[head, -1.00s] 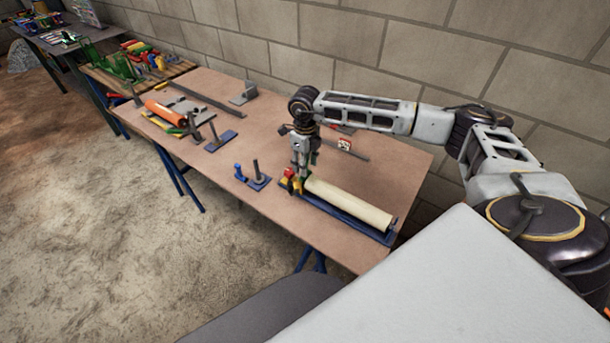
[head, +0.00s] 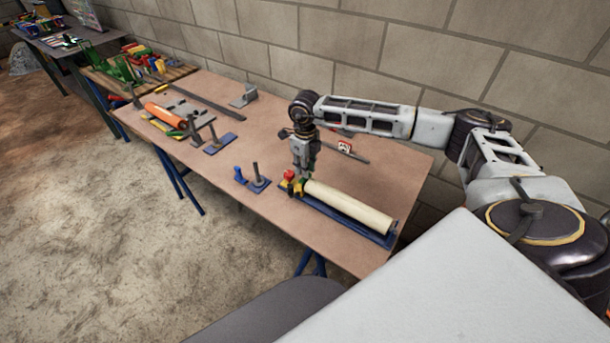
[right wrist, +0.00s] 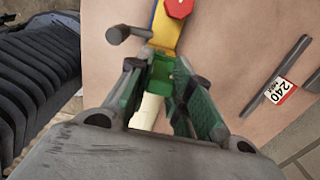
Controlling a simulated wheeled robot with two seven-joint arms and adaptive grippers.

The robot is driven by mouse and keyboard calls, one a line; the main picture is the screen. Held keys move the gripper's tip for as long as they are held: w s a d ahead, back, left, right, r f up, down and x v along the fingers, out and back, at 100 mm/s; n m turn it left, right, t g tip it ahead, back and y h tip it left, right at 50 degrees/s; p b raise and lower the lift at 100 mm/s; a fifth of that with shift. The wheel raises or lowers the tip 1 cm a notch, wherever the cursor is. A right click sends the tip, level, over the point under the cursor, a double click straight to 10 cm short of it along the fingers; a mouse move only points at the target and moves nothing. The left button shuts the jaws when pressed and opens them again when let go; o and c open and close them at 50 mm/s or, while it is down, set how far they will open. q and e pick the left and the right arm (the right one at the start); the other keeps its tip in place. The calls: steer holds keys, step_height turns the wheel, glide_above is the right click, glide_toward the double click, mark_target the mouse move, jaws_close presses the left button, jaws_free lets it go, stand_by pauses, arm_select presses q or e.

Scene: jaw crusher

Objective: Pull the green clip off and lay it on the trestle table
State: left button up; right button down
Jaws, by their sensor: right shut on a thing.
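The trestle table (head: 240,150) runs along the block wall. On its near part a cream roller (head: 350,207) lies on a blue base (head: 383,238). My right gripper (head: 303,178) points down at the roller's left end, beside red and yellow parts. In the right wrist view my right gripper (right wrist: 162,85) is shut on the green clip (right wrist: 162,70), which sits between the fingers at the end of the cream roller (right wrist: 148,112). Fingers and clip partly hide each other, and the clip's seating cannot be made out. My left gripper is not in view.
A blue stand with a post (head: 258,178) is left of the roller. An orange roller (head: 165,115) lies farther along the table. A grey bar with a 240 label (right wrist: 280,88) lies behind my gripper. Bare tabletop (head: 205,170) is free in front.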

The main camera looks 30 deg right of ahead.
steer(key=shift+r, duration=0.35)
steer(key=shift+r+p, duration=0.3)
steer(key=shift+p, duration=0.1)
steer(key=shift+r+p, duration=1.2)
steer(key=shift+r, duration=1.2)
steer(key=shift+n, duration=0.4)
